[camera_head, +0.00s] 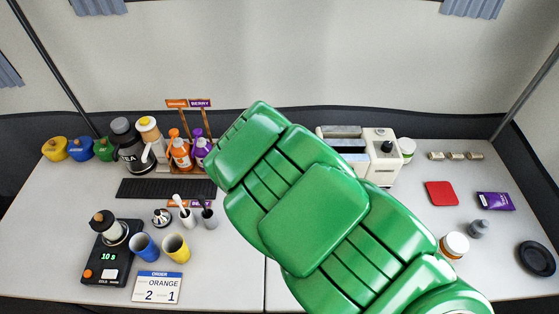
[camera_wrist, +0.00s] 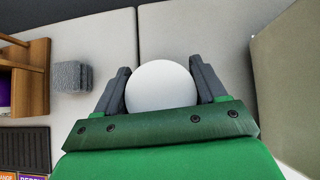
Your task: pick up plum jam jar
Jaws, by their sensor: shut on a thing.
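In the wrist view a round white lid (camera_wrist: 162,86) sits between the two dark fingers of my gripper (camera_wrist: 162,84), which is shut on it. The lid hides the body and label below it, so I cannot read whether this is the plum jam jar. In the head view my green arm covers the middle of the table and hides my gripper and what it holds. Two other white-lidded jars stand on the right, one with an orange-brown label (camera_head: 454,246) and one with a green label (camera_head: 407,150).
A wooden rack (camera_wrist: 38,75) and a grey stack (camera_wrist: 72,77) are left of my gripper. Syrup bottles (camera_head: 180,155), cups (camera_head: 176,248), a scale (camera_head: 107,255) and an order card (camera_head: 157,288) stand left. A white machine (camera_head: 380,145), red pad (camera_head: 441,194) and purple packet (camera_head: 495,201) are right.

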